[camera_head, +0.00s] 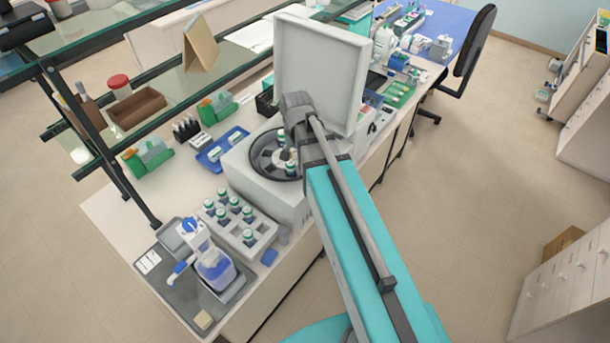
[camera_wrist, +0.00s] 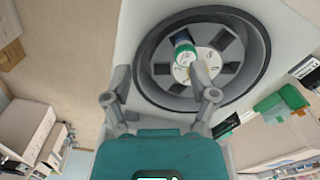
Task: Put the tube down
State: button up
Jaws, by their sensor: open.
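A tube (camera_wrist: 184,48) with a white cap and a green band sits in a slot of the centrifuge rotor (camera_wrist: 207,58), next to the hub. In the head view the tube (camera_head: 281,134) shows only as a small part beside my arm. My gripper (camera_wrist: 160,72) is open, its two fingers spread apart, and holds nothing. It is over the centrifuge bowl, close to the tube; I cannot tell whether a finger touches it. In the head view my gripper (camera_head: 288,152) is partly hidden by my arm. The centrifuge (camera_head: 245,181) has its lid (camera_head: 320,70) raised.
A grey rack (camera_head: 254,248) with several tubes stands in front of the centrifuge. A tray with a blue-liquid bottle (camera_head: 215,268) is at the bench's near end. A blue tray (camera_head: 222,150) and a glass shelf are on the left. The raised lid is close to my arm.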

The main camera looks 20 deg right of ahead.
jog(key=s+n, duration=0.6)
jog(key=s, duration=0.2)
jog(key=shift+s, duration=0.15)
